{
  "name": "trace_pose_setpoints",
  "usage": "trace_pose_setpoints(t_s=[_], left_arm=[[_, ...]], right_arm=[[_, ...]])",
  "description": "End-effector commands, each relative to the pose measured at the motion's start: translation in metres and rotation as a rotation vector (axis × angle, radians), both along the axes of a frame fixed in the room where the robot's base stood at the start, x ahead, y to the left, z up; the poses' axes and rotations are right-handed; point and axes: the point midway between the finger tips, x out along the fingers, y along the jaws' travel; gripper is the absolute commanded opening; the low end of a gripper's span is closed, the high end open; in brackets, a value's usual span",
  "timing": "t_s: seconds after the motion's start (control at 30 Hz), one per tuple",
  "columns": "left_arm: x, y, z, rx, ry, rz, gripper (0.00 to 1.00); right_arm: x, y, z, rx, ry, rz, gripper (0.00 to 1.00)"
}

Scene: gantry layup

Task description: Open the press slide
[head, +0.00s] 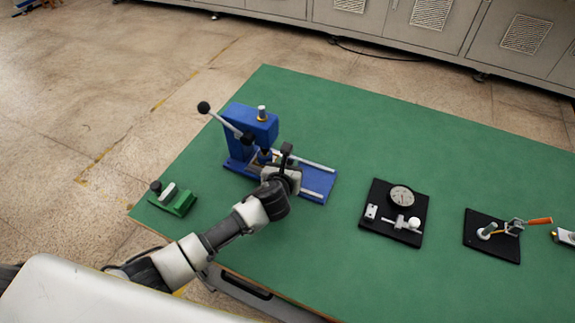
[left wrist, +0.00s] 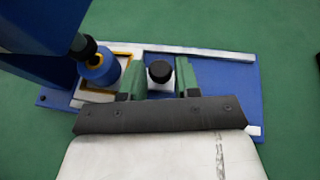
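The blue press (head: 250,130) stands on the green table, with a lever ending in a black ball (head: 204,107) at its upper left. Its slide bed (head: 318,187) has pale rails and reaches right. In the left wrist view a black knob (left wrist: 160,72) on a pale block sits between the rails, beside the press's round ram (left wrist: 98,66). My left gripper (head: 284,165) is over the slide bed. Its two green fingers (left wrist: 161,78) stand on either side of the knob, very close to it. Whether they touch it I cannot tell. My right gripper is not in view.
A green fixture (head: 173,199) stands at the table's left corner. Right of the press are a black plate with a dial gauge (head: 394,212) and a black plate with an orange-handled clamp (head: 491,236). The table behind them is clear.

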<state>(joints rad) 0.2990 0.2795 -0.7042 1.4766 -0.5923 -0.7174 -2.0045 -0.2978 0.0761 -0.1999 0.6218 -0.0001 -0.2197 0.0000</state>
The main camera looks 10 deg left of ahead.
Motion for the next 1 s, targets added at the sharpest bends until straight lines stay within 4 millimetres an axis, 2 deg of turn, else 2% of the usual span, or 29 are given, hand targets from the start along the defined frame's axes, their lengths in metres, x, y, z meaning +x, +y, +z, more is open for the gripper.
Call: trace_pose_setpoints(t_s=[0.03,0.2,0.37,0.43,0.7,0.8,1.0], left_arm=[[0.000,0.000,0.000,0.000,0.000,0.000,0.24],[0.000,0.000,0.000,0.000,0.000,0.000,0.00],[-0.001,-0.001,0.000,0.000,0.001,0.000,0.00],[-0.002,-0.009,0.000,-0.002,0.002,-0.001,0.00],[-0.013,-0.068,0.000,-0.002,0.004,-0.002,0.00],[-0.016,-0.081,0.000,-0.001,0.003,-0.002,0.00],[-0.017,-0.086,-0.001,0.003,0.001,0.001,0.00]], right_arm=[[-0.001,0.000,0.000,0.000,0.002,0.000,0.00],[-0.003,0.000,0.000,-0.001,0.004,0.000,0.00],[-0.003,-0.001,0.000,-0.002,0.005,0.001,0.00],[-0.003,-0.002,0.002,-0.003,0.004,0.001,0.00],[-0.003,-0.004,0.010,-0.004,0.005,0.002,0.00],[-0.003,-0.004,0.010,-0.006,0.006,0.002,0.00],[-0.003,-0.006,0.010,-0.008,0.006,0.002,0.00]])
